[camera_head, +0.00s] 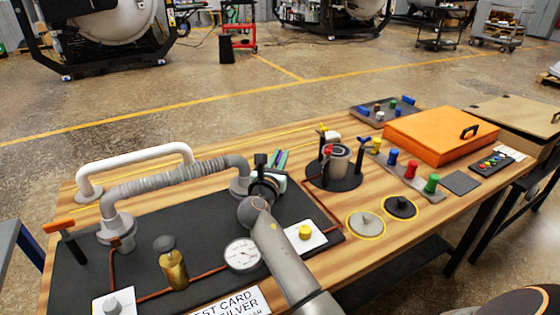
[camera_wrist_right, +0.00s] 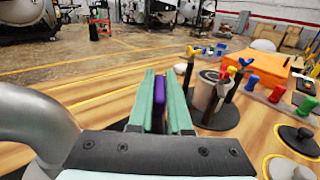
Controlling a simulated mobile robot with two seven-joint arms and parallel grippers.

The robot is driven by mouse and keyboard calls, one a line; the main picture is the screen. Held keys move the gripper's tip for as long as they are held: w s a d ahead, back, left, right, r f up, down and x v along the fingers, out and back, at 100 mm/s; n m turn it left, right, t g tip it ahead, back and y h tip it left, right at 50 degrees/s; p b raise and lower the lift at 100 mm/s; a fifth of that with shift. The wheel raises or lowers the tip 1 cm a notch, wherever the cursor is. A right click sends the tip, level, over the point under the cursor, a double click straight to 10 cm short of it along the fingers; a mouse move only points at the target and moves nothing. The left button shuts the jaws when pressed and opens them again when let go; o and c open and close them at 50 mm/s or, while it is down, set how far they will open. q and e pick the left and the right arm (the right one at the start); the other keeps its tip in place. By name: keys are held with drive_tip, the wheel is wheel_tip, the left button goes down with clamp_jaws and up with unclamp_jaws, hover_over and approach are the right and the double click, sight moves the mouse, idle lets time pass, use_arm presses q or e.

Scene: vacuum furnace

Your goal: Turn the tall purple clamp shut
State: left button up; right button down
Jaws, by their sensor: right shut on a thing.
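The purple clamp (camera_wrist_right: 158,98) shows in the right wrist view as a narrow upright purple piece between the two green fingers of my right gripper (camera_wrist_right: 160,82). The gripper is shut on it. In the head view my right gripper (camera_head: 279,160) reaches over the black mat beside the right end of the ribbed grey hose (camera_head: 178,182). Its wrist hides most of the clamp and the hose's right fitting there, so I cannot tell how far the clamp is turned. My left gripper is not in view.
A round black base with a grey canister (camera_head: 336,160) and upright posts stands just right of the gripper. A pressure gauge (camera_head: 242,254), a brass valve (camera_head: 172,264) and a white pipe (camera_head: 135,157) are on the left. An orange case (camera_head: 440,132) lies at the far right.

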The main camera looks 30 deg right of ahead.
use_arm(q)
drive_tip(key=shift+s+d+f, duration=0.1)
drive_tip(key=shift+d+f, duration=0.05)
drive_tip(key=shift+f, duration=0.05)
use_arm(e)
drive_tip(key=shift+m+g+h, duration=0.3)
drive_tip(key=shift+g+h, duration=0.1)
drive_tip(key=shift+g, duration=0.1)
drive_tip(key=c, duration=0.9)
unclamp_jaws()
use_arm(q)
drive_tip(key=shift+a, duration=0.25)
use_arm(e)
drive_tip(key=shift+o, duration=0.2)
